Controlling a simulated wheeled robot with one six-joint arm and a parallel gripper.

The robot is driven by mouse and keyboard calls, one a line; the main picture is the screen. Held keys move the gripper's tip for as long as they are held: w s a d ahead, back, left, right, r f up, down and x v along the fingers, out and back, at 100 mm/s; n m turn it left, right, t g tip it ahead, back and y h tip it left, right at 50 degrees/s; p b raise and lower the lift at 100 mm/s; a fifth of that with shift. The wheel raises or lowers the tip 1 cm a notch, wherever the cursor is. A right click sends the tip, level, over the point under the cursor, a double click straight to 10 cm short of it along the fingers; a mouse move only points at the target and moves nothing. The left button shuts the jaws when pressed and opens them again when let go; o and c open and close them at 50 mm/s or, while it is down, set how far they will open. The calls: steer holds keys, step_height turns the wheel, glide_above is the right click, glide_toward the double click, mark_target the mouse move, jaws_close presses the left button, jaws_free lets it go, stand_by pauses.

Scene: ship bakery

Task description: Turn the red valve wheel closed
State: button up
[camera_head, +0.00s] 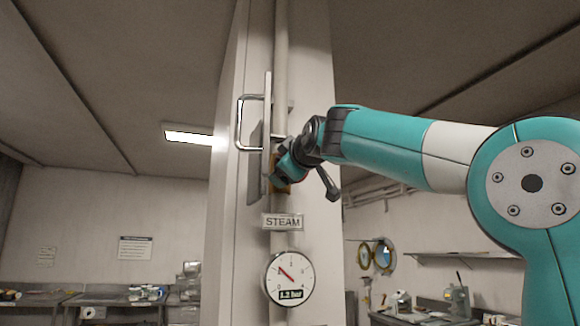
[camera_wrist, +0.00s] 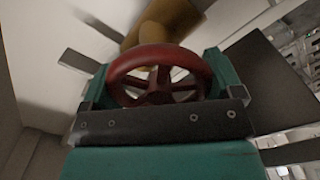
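The red valve wheel (camera_wrist: 158,57) shows in the wrist view, with its spokes and hub visible inside the rim. It sits in front of a brass-yellow valve body (camera_wrist: 168,20). My gripper (camera_wrist: 155,85) has one teal finger on each side of the wheel. No clear gap shows between the fingers and the rim, so it looks shut on the wheel. In the head view my gripper (camera_head: 284,166) is at the valve on the vertical pipe, and it hides the wheel. A little of the yellow valve body (camera_head: 282,188) shows there.
A STEAM sign (camera_head: 283,222) and a round pressure gauge (camera_head: 289,279) are below the valve. A metal handle (camera_head: 240,122) stands out left of the pipe (camera_head: 281,60). The white column (camera_head: 318,250) is behind. Worktops line the far wall on both sides.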

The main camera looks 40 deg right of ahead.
steer(key=shift+m, duration=0.3)
steer(key=shift+m+b, duration=0.55)
steer(key=shift+m, duration=0.65)
steer(key=m+b, duration=0.1)
steer(key=m, duration=0.2)
steer(key=shift+d+m, duration=0.1)
steer(key=shift+m, duration=0.3)
steer(key=m+b, duration=0.1)
steer(key=m, duration=0.2)
steer(key=shift+d+m+b, duration=0.1)
steer(key=shift+m+b, duration=0.2)
steer(key=shift+m, duration=1.7)
steer(key=o, duration=0.7)
steer(key=shift+s, duration=0.1)
